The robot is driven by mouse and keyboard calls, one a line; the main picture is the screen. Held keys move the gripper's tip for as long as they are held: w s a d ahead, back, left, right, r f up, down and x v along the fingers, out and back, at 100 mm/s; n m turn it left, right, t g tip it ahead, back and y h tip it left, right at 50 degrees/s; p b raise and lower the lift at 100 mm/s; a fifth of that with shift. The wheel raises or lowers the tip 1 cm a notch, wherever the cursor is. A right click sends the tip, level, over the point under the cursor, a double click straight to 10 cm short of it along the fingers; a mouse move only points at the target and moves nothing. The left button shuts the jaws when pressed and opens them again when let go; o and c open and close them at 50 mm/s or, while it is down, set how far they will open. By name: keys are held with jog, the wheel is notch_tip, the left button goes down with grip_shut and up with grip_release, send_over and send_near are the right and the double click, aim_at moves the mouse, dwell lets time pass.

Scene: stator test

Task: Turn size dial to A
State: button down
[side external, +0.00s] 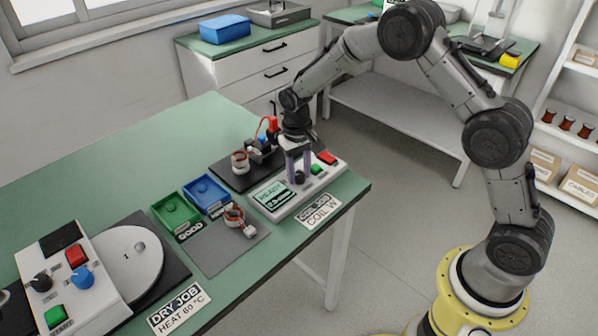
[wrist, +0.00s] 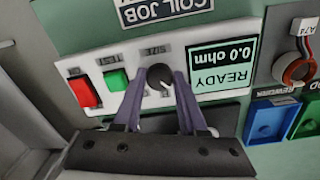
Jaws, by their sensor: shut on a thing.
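The size dial (wrist: 159,77) is a dark round knob on the white tester panel (wrist: 225,38), and a pale pointer mark shows near its lower edge in the wrist view. The letters around it are too small to read. My gripper (wrist: 159,82) is over the panel, with its two purple fingers shut on either side of the dial. In the side view my gripper (side external: 298,176) points straight down onto the tester (side external: 318,183). The tester's screen (wrist: 222,66) reads READY and 0.0 ohm.
A red button (wrist: 85,92) and a green button (wrist: 116,79) sit beside the dial. A COIL JOB card (side external: 318,211) lies in front of the tester. Blue (side external: 207,194) and green (side external: 177,212) trays and a wound stator (side external: 235,213) are to the left.

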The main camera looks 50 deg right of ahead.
aim_at(298, 176)
jog(key=shift+n, duration=0.6)
jog(key=shift+r, duration=0.1)
jog(key=shift+c, duration=2.3)
grip_release()
notch_tip(298, 176, up, 14)
jog(key=shift+a, duration=0.25)
